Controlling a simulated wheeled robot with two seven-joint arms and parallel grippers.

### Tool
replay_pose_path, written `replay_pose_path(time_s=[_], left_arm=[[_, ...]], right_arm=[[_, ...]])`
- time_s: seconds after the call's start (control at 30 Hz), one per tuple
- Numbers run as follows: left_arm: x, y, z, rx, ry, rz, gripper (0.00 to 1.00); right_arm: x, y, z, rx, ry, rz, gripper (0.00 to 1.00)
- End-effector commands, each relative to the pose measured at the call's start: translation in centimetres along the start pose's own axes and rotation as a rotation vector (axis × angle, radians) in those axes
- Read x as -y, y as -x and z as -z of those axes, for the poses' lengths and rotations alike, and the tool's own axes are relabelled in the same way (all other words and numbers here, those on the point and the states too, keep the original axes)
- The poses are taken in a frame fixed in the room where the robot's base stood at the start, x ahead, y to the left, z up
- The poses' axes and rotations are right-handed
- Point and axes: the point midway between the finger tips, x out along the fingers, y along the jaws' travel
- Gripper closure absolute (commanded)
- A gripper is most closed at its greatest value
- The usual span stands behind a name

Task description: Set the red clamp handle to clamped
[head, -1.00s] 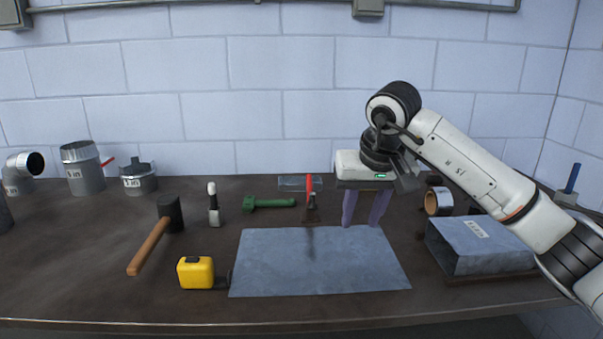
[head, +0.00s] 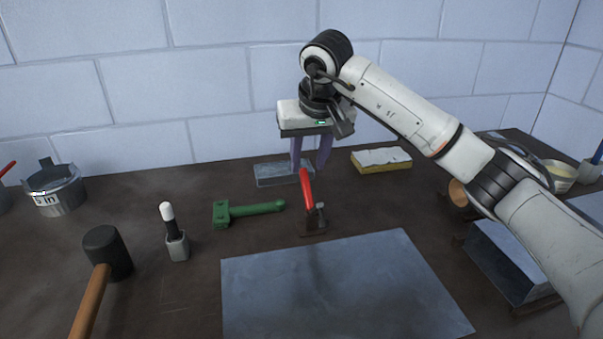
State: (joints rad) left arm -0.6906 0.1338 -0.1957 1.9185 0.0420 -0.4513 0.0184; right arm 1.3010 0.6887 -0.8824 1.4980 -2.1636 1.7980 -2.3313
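The red clamp handle (head: 306,189) stands nearly upright, leaning slightly left at its top, on a small dark metal toggle clamp (head: 312,222) behind the far edge of the grey sheet metal (head: 335,285). My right gripper (head: 310,168) points down with its purple fingers just above and behind the handle's top in the picture. The fingers look slightly apart, with nothing visible between them. Whether they touch the handle cannot be told. My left gripper is not in view.
A green tool (head: 248,211) lies left of the clamp. A marker in a holder (head: 174,232) and a mallet (head: 105,262) are further left. A clear block (head: 284,173) and a yellow sponge (head: 381,160) lie behind. A sheet metal duct (head: 508,262) is at right.

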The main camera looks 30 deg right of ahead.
Motion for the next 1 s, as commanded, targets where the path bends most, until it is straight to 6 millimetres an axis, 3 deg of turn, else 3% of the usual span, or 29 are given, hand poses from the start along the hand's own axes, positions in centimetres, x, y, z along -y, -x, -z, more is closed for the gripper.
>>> replay_pose_path(time_s=[0.1,0.33,0.73,0.77,0.93,1.0], left_arm=[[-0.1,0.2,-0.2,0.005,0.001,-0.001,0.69],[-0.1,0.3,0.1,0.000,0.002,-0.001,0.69],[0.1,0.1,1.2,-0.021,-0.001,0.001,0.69],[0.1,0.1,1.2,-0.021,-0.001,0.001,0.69],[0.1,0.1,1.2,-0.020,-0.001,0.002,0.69],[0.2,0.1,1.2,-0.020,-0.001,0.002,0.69]], right_arm=[[0.1,-2.5,-0.1,0.005,0.000,0.000,0.67],[0.1,-5.7,-0.1,0.002,0.000,0.001,0.67],[0.1,-6.7,0.0,0.000,0.002,0.000,0.67],[0.1,-6.7,0.0,0.000,0.002,0.000,0.69],[0.0,-6.7,0.0,0.000,0.001,0.000,0.98],[0.0,-6.7,0.0,0.000,0.001,0.000,1.00]])
